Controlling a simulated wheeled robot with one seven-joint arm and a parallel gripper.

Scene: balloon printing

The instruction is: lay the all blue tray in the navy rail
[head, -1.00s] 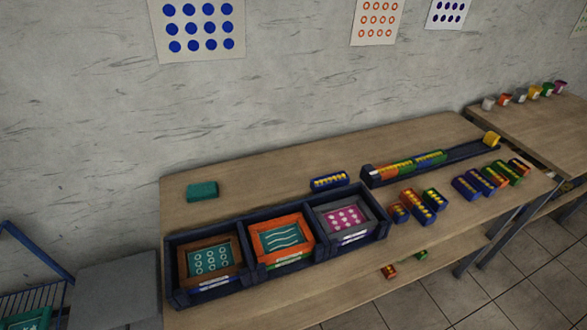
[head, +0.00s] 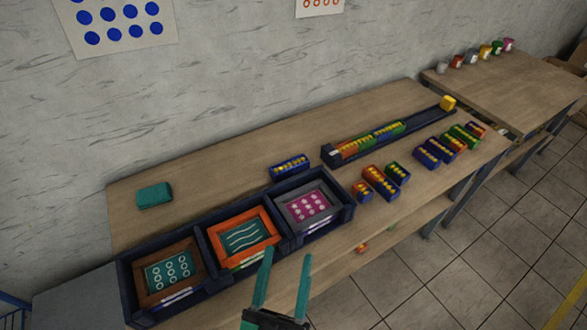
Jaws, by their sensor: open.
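A blue tray with a row of yellow pieces (head: 290,167) lies alone on the table, left of the navy rail's near end. Another blue-looking tray (head: 427,153) lies in the group right of the rail; at this size I cannot tell if either is blue all over. The navy rail (head: 426,121) runs back to the right along the table. Orange and green trays sit end to end in its near part, and its far stretch is bare. My gripper (head: 287,254) has two teal fingers, apart and empty, in front of the three-bay rack.
A dark rack (head: 205,246) with three framed screens fills the table's front left. A teal block (head: 154,195) lies behind it. A yellow block (head: 448,103) is at the rail's far end. Several mixed-colour trays, including an orange one (head: 380,181), lie along the front right.

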